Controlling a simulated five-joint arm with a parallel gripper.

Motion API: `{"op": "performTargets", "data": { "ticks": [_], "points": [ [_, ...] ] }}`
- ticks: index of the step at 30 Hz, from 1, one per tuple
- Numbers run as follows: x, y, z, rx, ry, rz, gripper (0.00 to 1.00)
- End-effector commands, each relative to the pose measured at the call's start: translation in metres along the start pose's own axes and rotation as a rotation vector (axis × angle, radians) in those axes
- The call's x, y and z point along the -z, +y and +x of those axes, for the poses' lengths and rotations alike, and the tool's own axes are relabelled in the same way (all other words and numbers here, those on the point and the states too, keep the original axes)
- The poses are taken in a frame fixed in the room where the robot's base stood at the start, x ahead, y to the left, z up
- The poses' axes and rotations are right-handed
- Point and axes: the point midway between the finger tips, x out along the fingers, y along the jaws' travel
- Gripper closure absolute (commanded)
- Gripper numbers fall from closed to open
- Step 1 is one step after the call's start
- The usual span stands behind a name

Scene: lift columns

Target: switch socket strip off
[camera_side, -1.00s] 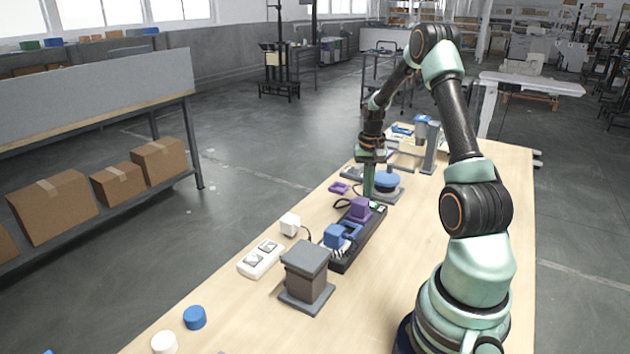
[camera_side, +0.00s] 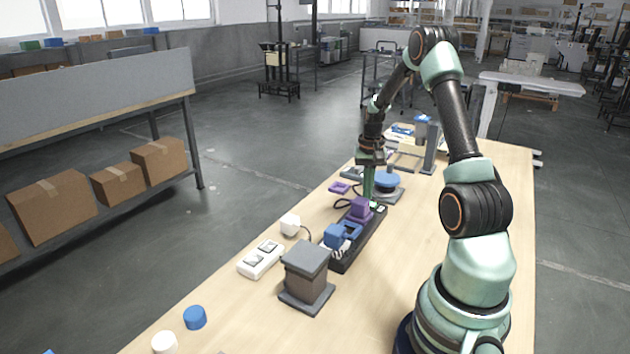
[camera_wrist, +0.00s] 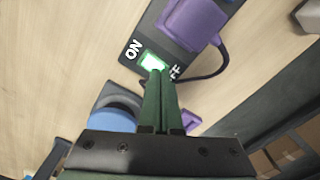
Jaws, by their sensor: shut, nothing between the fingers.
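The black socket strip (camera_side: 352,247) lies on the wooden table with a purple plug (camera_side: 361,207) and a blue plug (camera_side: 335,235) in it. Its lit green-white switch (camera_wrist: 153,62) sits at the strip's end, between the words ON and OFF; OFF is partly covered. My gripper (camera_wrist: 158,75) is shut and empty, with its fingertips at the switch's edge on the OFF side. I cannot tell if they touch it. In the side view my gripper (camera_side: 368,194) points down at the strip's far end.
A round blue-topped device (camera_side: 388,180) stands just beyond the strip. A grey block on a base (camera_side: 306,272) and a white double switch (camera_side: 261,259) stand nearer the camera. A purple piece (camera_side: 339,188) lies left of my gripper. The table's right side is mostly clear.

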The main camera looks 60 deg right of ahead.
Motion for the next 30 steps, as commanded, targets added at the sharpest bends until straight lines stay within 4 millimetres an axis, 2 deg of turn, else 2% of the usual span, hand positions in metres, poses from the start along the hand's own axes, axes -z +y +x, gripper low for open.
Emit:
{"op": "performTargets", "data": {
  "ticks": [30],
  "points": [
    [0.0, 0.0, 0.012, 0.0, 0.0, 0.0, 1.0]
  ]
}}
